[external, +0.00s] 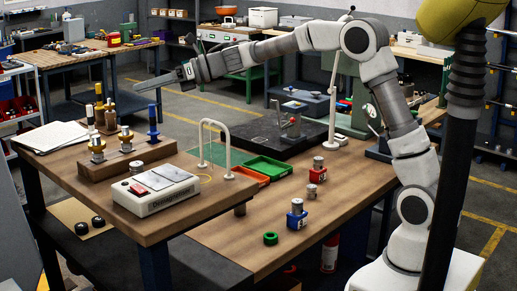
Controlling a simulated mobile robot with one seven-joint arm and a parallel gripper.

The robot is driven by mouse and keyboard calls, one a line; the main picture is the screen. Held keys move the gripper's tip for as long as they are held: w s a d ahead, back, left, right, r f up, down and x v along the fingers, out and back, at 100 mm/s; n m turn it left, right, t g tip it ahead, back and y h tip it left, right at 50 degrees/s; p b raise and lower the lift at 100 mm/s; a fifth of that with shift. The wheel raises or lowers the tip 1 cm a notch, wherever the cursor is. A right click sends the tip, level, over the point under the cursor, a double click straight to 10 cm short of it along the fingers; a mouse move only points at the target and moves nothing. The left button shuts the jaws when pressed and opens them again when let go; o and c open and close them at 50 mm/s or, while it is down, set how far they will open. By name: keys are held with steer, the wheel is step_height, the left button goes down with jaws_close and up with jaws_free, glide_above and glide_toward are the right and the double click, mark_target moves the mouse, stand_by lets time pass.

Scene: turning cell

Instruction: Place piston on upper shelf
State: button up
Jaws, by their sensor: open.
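A silver piston-like cylinder (297,205) stands upright in a small blue holder (296,220) on the lower wooden bench. A similar silver cylinder (318,162) stands in a red holder (317,176) farther back. I cannot tell which one is the piston. The raised wooden surface at left, likely the upper shelf (222,194), carries several items. My gripper (150,84) is open and appears empty, stretched out to the left in the air, above and behind the raised surface and well away from both cylinders.
A demagnetizer box (155,193) and a wooden rack (112,163) with metal parts occupy the raised surface. A white curved rail (228,140) rises at its right edge.

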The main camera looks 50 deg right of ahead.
steer(key=s+d+r+m+t+h, duration=0.1)
steer(key=d+r+m+t+h, duration=0.4)
steer(key=m, duration=0.4)
steer(key=s+d+m+h, duration=0.8)
steer(key=s+d+m, duration=0.4)
steer(key=d+m, duration=0.45)
steer(key=s+f+m+g, duration=0.2)
steer(key=s+f+m, duration=0.3)
steer(key=s, duration=0.4)
steer(key=s+d+f+m+g, duration=0.1)
steer(key=s+f+m+g, duration=0.2)
steer(key=s+f+m, duration=0.3)
steer(key=s+f+m+g, duration=0.3)
steer(key=s+f+m, duration=0.2)
steer(key=s, duration=0.7)
steer(key=shift+s+d+f+m+y, duration=0.15)
steer(key=shift+s+f+m+y, duration=0.2)
steer(key=shift+m, duration=0.4)
